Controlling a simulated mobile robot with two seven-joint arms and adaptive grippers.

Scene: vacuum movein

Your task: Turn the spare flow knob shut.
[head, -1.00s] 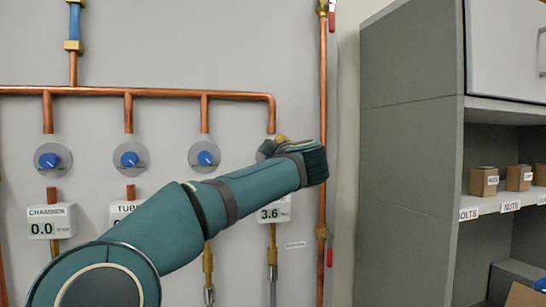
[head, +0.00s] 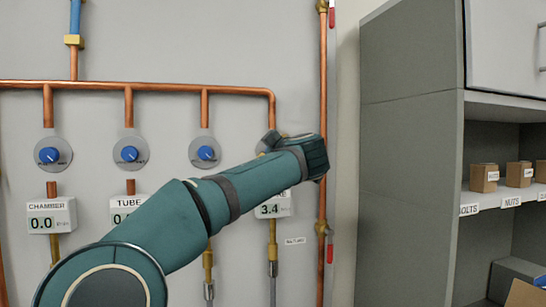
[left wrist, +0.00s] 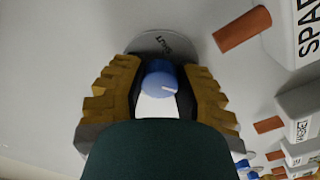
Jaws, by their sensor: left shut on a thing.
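The spare flow knob (left wrist: 158,82) is a blue round knob with a white pointer mark, on a grey round plate (left wrist: 150,42) lettered "SHUT". My left gripper (left wrist: 156,88) has its yellow ribbed fingers on both sides of the knob, shut on it. In the head view my gripper (head: 272,142) is at the wall at the right end of the knob row; my wrist hides the knob there. The spare display (head: 272,208) below reads 3.4, its label partly covered by my arm. A "SPARE" label (left wrist: 308,35) shows in the wrist view. My right gripper is not in view.
Three other blue knobs, chamber (head: 48,155), tube (head: 130,153) and a third (head: 206,153), sit left under the copper manifold (head: 150,86). A vertical copper pipe (head: 323,110) runs close right of my wrist. A grey shelf unit (head: 408,150) stands further right.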

